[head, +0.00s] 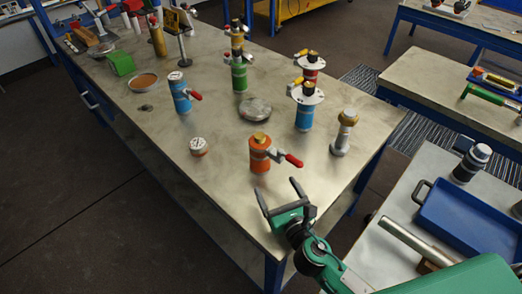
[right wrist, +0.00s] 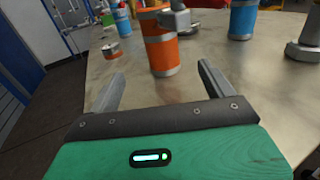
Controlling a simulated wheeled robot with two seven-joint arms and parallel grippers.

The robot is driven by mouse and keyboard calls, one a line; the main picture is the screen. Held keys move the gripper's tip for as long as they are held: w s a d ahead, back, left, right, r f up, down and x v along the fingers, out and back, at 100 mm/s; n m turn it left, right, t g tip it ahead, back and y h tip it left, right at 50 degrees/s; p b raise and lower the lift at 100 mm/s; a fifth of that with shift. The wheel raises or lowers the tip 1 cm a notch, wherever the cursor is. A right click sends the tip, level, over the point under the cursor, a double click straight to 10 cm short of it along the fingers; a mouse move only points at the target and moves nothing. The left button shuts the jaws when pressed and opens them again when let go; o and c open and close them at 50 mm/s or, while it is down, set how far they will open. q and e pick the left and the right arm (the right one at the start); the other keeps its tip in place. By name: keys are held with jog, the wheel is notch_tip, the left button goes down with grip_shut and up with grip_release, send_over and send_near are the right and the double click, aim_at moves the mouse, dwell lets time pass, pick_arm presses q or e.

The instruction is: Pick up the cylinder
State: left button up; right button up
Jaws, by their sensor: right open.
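Several cylinders with valve-like tops stand on the table, and the task does not say which is meant. The nearest is an orange cylinder (head: 259,157) with a brass top and a red-handled lever. It stands upright, and in the right wrist view the orange cylinder (right wrist: 161,52) shows just beyond the fingertips, its top cut off. My right gripper (head: 278,187) is open and empty at the table's near corner, apart from it. Behind stand a blue cylinder (head: 180,96) with a red lever, a green one (head: 239,77) and a blue flanged one (head: 304,118).
The workbench (head: 225,195) has bare room around the orange cylinder. A small round gauge (head: 198,146) lies to its left, a metal fitting (head: 343,133) stands to its right, and a grey disc (head: 255,109) lies behind. A side table at right holds a blue tray (head: 462,222).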

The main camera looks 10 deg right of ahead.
aim_at(264, 162)
jog(key=shift+w+a+r, duration=0.2)
jog(key=shift+w+r, duration=0.05)
jog(key=shift+w, duration=0.05)
jog(key=w, duration=0.2)
jog(key=w+p, duration=0.1)
jog(key=w, duration=0.2)
jog(key=w+a, duration=0.1)
jog(key=w, duration=0.2)
jog(key=shift+w, duration=0.15)
jog(key=w, duration=0.2)
jog(key=w+p, duration=0.1)
jog(key=shift+w+a, duration=0.2)
jog(key=shift+w, duration=0.6)
jog(key=shift+f, duration=0.1)
jog(key=c, duration=1.3)
jog(key=shift+c, duration=1.1)
pick_arm(q)
jog(key=shift+s+r, duration=0.2)
jog(key=shift+s, duration=0.85)
pick_arm(e)
jog(key=shift+r, duration=0.25)
